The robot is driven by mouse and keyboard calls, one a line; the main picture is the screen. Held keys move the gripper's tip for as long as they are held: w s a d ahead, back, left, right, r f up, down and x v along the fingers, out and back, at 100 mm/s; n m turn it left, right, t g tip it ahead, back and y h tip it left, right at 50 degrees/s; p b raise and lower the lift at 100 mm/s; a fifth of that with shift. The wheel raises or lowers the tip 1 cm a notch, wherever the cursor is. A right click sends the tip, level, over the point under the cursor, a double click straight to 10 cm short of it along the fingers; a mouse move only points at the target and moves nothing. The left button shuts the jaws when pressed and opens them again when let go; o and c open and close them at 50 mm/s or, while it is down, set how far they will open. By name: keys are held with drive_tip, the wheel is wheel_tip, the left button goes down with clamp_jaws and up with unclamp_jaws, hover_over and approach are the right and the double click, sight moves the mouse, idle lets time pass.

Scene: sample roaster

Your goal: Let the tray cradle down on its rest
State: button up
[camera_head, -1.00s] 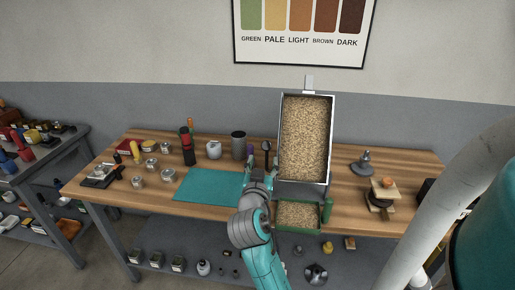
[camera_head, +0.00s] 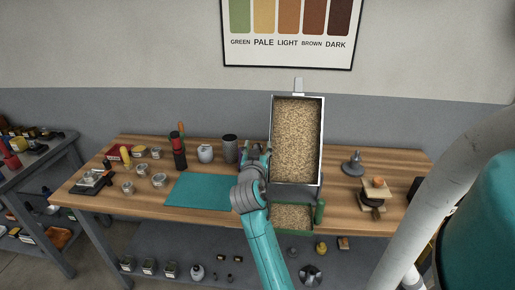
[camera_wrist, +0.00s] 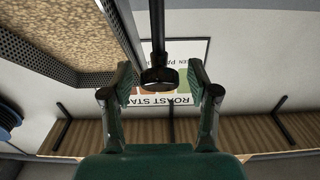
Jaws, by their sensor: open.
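The tray cradle (camera_head: 321,145) is a grey metal box full of pale beans (camera_head: 297,140). It stands steeply tilted up above the bench in the head view. Its perforated wall (camera_wrist: 35,58) fills the upper left of the wrist view. My gripper (camera_head: 258,150) is at the cradle's left side. In the wrist view my gripper (camera_wrist: 163,84) is open, with a black knob (camera_wrist: 158,78) on a dark rod between its fingertips. The fingers look apart from the knob. The knob is hidden behind my gripper in the head view. The cradle's rest cannot be made out.
A green-edged tray of beans (camera_head: 291,231) sits below the cradle, with a green cylinder (camera_head: 320,211) beside it. A teal mat (camera_head: 205,190) lies left of my arm. A dark perforated cup (camera_head: 230,149) stands close left of my gripper. A small scale-like stand (camera_head: 372,195) is at the right.

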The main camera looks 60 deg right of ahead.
clamp_jaws()
